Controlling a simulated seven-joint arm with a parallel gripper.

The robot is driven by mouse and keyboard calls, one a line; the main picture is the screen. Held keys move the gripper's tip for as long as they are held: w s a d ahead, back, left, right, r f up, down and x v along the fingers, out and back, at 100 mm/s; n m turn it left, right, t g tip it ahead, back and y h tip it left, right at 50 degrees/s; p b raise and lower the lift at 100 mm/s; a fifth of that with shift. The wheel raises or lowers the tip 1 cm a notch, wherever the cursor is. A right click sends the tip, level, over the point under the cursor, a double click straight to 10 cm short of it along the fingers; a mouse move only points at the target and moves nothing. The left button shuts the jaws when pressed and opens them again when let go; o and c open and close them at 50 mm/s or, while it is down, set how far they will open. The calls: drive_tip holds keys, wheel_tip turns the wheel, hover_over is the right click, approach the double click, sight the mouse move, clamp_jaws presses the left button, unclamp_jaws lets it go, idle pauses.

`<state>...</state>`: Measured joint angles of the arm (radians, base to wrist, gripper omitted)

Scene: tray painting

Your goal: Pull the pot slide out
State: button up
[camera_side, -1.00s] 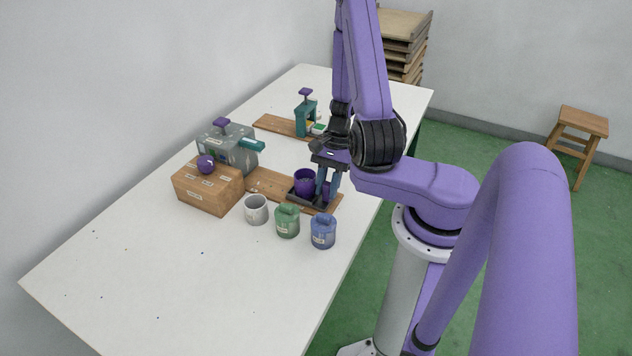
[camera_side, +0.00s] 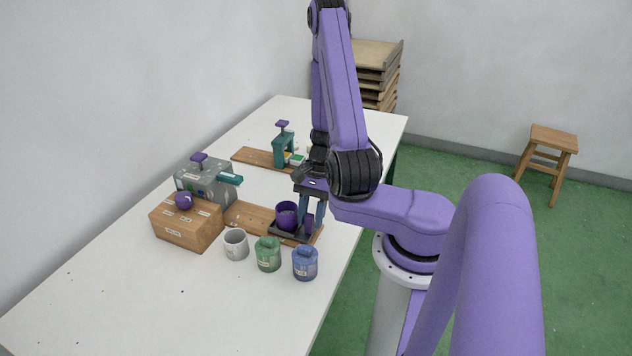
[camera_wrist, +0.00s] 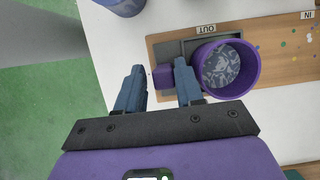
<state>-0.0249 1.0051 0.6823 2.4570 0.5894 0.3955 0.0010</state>
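The dark pot slide (camera_side: 283,234) sits on a wooden board, at the end near the table's front edge. A purple pot (camera_side: 287,215) stands upright in it. In the wrist view the pot (camera_wrist: 228,68) is beside the OUT label (camera_wrist: 206,29), and the slide's dark tray (camera_wrist: 170,50) shows to its left. The slide's small purple handle (camera_wrist: 162,76) stands left of the pot. My gripper (camera_wrist: 160,92) is open with one finger on each side of the handle. A gap shows at the left finger; contact at the right one is unclear.
White, green and blue jars (camera_side: 268,254) stand close in front of the board. A wooden box (camera_side: 187,222) and a grey machine (camera_side: 205,182) are at the board's other end. A teal press (camera_side: 284,150) stands behind. The table's near left is mostly clear.

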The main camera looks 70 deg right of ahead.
drive_tip(key=v, duration=1.6)
drive_tip(key=shift+r, duration=0.4)
drive_tip(key=w+a+r+n+g+h, duration=0.1)
drive_tip(key=w+a+n+h, duration=0.1)
drive_tip(key=a+n, duration=0.55)
drive_tip(key=w+a+r+n+g+h, duration=0.1)
drive_tip(key=a+n+h, duration=0.1)
drive_tip(key=a+n, duration=0.5)
drive_tip(key=s+a+r+n+t, duration=0.2)
drive_tip(key=s+a+n, duration=0.6)
drive_tip(key=s+n, duration=0.5)
drive_tip(key=shift+a+n, duration=0.2)
drive_tip(key=shift+n, duration=1.35)
